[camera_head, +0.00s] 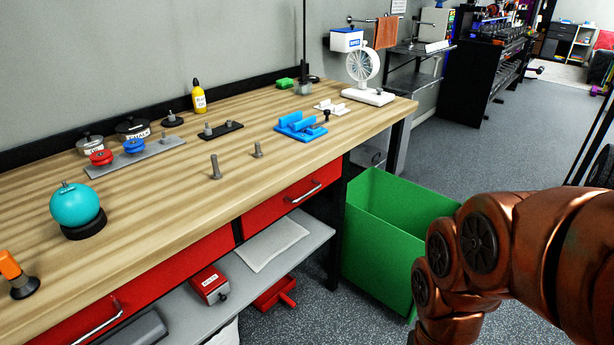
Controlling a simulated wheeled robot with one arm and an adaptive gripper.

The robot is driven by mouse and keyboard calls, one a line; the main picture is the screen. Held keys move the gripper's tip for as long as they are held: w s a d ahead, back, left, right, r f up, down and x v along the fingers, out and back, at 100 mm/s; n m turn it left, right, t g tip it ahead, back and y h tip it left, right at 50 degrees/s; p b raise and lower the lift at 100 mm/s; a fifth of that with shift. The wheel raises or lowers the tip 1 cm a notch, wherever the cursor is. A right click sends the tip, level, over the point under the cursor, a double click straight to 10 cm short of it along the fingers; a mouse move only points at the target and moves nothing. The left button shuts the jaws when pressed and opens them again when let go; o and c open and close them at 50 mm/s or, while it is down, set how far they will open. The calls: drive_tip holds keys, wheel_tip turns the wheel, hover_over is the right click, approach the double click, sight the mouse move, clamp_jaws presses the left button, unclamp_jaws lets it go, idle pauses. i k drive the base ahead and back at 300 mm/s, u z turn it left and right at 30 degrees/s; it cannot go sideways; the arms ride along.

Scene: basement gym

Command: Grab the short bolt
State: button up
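The short bolt (257,150) stands upright on the wooden workbench (185,195), near its front edge. It is small and grey. A taller grey bolt (215,167) stands upright to its left, a short gap away. My copper-coloured arm shows at the lower right, to the right of the bench and apart from both bolts. My gripper is not visible in this view.
A blue fixture (301,126) lies right of the short bolt, and a small dark plate with pegs (221,131) lies behind it. A teal ball (76,206) sits at the left. A green bin (379,240) stands on the floor between the bench and my arm.

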sight(258, 155)
drive_tip(key=z, duration=0.45)
drive_tip(key=i, duration=1.45)
drive_tip(key=u, duration=3.2)
